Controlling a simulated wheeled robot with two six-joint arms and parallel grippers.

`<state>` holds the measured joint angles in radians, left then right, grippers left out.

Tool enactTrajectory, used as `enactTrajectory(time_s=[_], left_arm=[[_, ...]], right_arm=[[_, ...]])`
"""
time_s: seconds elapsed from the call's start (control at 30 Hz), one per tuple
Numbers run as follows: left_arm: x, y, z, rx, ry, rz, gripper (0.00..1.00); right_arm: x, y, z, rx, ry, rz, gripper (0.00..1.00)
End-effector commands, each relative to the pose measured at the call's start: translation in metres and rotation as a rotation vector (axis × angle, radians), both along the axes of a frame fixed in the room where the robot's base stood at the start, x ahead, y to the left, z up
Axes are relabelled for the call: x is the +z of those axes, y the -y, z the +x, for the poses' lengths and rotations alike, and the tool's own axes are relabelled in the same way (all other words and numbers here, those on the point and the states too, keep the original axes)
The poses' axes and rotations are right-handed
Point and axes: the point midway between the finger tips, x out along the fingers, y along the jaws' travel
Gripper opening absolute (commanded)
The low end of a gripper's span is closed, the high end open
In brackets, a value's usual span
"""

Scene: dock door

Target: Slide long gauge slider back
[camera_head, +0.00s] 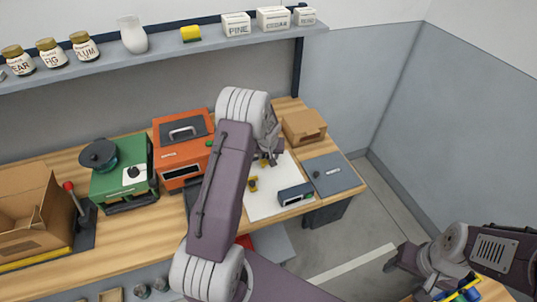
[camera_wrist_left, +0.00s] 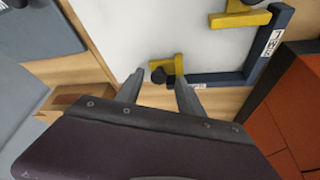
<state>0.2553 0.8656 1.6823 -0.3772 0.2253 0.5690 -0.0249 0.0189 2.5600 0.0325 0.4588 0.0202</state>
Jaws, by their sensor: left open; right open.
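A white board (camera_head: 262,202) lies on the bench with yellow sliders on it. One yellow slider (camera_head: 253,184) is near its left side, and another (camera_head: 264,162) is near its back edge, partly hidden by my left gripper (camera_head: 269,158). In the left wrist view, a yellow slider (camera_wrist_left: 179,66) with a dark knob (camera_wrist_left: 159,75) sits by a dark blue rail (camera_wrist_left: 222,80). My open left fingers (camera_wrist_left: 160,88) are close to that knob, one on each side; contact cannot be told. A second yellow slider (camera_wrist_left: 238,18) lies farther off. I cannot read the rail labels. My right gripper (camera_head: 410,277) is open at lower right.
An orange machine (camera_head: 182,128) and a green machine (camera_head: 120,172) stand left of the board. A shelf (camera_head: 165,58) runs above.

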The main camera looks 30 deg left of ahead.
Motion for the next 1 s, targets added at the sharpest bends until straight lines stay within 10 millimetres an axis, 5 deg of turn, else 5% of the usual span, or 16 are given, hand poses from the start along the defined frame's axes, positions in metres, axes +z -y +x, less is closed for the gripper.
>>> enactTrajectory(time_s=[0.23, 0.4, 1.0], left_arm=[[-0.0013, -0.0002, 0.0010, 0.000, 0.001, 0.000, 0.45], [-0.0013, -0.0001, 0.0008, 0.000, 0.001, 0.000, 0.00], [-0.0010, 0.0000, 0.0007, 0.000, 0.000, 0.000, 0.00]], right_arm=[[0.0000, 0.0000, 0.0000, 0.000, 0.000, 0.000, 0.54], [0.0000, 0.0000, 0.0000, 0.000, 0.000, 0.000, 0.54], [0.0001, 0.0000, 0.0000, 0.000, 0.000, 0.000, 0.54]])
